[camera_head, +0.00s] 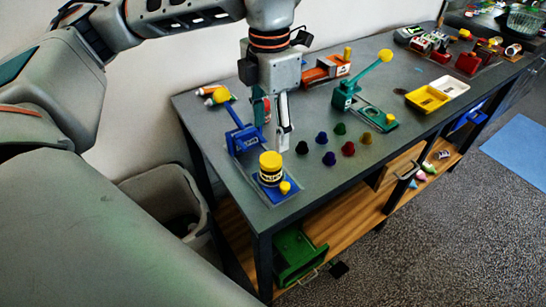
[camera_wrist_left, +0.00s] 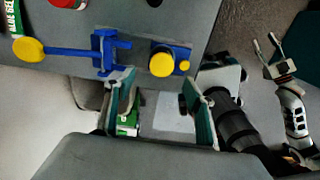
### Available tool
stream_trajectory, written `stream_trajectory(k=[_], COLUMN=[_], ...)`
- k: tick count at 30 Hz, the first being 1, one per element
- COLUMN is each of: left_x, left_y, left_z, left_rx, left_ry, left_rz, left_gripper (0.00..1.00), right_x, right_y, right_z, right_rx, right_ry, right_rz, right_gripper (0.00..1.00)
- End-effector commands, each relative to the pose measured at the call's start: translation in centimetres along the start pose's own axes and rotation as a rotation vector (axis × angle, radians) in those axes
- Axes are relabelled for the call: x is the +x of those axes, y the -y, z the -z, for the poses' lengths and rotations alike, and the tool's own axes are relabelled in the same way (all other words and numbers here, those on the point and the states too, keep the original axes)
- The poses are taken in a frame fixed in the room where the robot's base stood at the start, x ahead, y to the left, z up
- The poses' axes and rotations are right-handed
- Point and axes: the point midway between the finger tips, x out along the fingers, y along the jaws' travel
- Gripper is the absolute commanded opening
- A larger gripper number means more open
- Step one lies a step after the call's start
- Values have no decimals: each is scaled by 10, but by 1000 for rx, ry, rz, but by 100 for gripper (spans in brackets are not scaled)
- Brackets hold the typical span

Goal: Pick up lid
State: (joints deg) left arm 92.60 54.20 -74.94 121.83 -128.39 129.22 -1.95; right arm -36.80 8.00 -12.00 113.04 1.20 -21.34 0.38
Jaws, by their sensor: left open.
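The yellow lid (camera_head: 270,159) sits on a small jar (camera_head: 270,174) with a dark label. The jar stands on the blue base (camera_head: 284,197) of a lever device near the bench's front left corner. In the left wrist view the lid (camera_wrist_left: 163,64) is seen from above as a yellow disc. My left gripper (camera_head: 275,124) points down, open and empty, above and behind the jar. In the left wrist view its fingers (camera_wrist_left: 160,106) are apart, with the lid beyond the gap.
A blue lever (camera_head: 242,135) with a yellow knob (camera_head: 221,95) stands left of the gripper. Several coloured caps (camera_head: 329,158) lie to the right, before a green lever device (camera_head: 345,97). A yellow tray (camera_head: 427,99) is farther back. Bare bench lies right of the jar.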

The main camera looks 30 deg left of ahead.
Motion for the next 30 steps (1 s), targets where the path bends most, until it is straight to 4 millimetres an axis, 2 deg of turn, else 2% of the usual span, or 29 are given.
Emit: stream_trajectory(k=[16,20,26,30], left_x=[67,74,74,74], left_y=[4,4,4,4], left_z=[0,0,0,0], left_rx=[2,3,3,2], left_ry=[-4,-2,-1,-1], left_rz=[4,4,4,4], left_gripper=[54,54,54,30], right_x=[1,2,2,2], right_y=[1,0,-1,-1], right_z=[-8,-7,-4,-4], right_rx=[-5,-6,-7,-7], right_ry=[8,7,2,2], right_rz=[0,-1,-3,-3], right_gripper=[40,40,40,40])
